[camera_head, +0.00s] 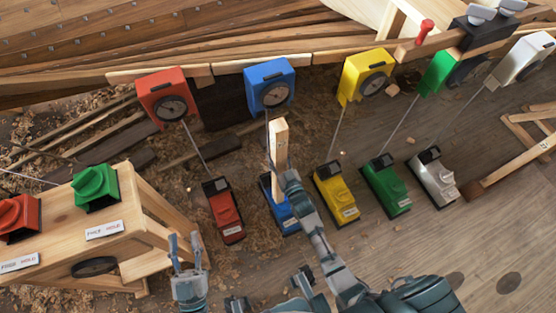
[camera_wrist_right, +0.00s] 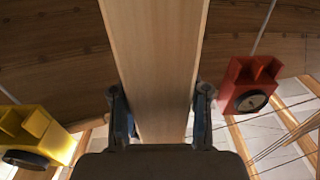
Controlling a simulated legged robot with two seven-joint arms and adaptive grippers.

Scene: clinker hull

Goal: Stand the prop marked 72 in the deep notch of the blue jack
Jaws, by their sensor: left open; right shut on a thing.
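A pale wooden prop (camera_head: 280,142) stands roughly upright above the blue jack (camera_head: 286,217); I can read no number on it. My right gripper (camera_head: 287,178) is shut on the prop. In the right wrist view the prop (camera_wrist_right: 155,60) runs between the two fingers of the right gripper (camera_wrist_right: 162,112). The gripper and arm cover much of the blue jack, so its notches and the prop's foot are hidden; I cannot tell whether they touch. My left gripper (camera_head: 186,250) is open and empty beside the wooden bench.
Red (camera_head: 223,210), yellow (camera_head: 336,193), green (camera_head: 386,186) and silver (camera_head: 432,178) jacks flank the blue one. Cords run up to dial boxes, including a blue one (camera_head: 268,84), along the hull. A bench (camera_head: 140,225) with red and green switches stands left.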

